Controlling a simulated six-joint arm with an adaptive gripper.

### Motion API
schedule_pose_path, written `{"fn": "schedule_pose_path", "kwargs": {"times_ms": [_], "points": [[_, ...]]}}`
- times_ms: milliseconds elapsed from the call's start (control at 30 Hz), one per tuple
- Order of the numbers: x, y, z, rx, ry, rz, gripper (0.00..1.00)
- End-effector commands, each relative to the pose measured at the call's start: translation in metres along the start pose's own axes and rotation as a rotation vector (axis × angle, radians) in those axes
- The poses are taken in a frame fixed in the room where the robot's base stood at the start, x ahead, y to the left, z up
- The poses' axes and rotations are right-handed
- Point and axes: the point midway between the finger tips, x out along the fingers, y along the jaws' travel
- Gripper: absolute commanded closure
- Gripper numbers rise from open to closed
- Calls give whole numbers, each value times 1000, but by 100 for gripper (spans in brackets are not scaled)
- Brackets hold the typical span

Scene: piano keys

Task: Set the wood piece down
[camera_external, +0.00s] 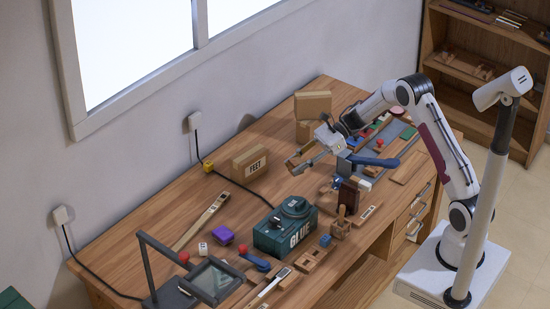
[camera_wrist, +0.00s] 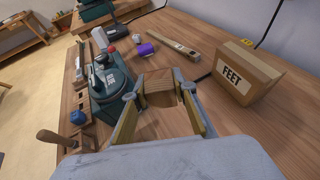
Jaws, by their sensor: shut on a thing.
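The wood piece (camera_wrist: 160,88) is a small brown block in the wrist view, with visible wood grain. My gripper (camera_external: 296,162) is shut on it, one finger on each side. The wrist view shows the fingers (camera_wrist: 159,96) reaching the block's left and right sides. In the external view the block is small and partly hidden by the fingers, over the middle of the wooden desk (camera_external: 208,252). I cannot tell whether its underside touches the desk.
A cardboard box marked FEET (camera_external: 250,163) stands left of my gripper. A dark green GLUE box (camera_external: 285,232) stands nearer the front.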

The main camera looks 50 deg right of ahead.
Motion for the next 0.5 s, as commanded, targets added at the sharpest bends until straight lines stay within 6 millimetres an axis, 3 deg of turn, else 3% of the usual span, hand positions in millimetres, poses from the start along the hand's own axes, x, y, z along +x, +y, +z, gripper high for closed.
{"fn": "schedule_pose_path", "kwargs": {"times_ms": [267,500], "points": [[0,0,-2,0,0,-1,90],[9,0,-23,3,0,-1,90]]}}
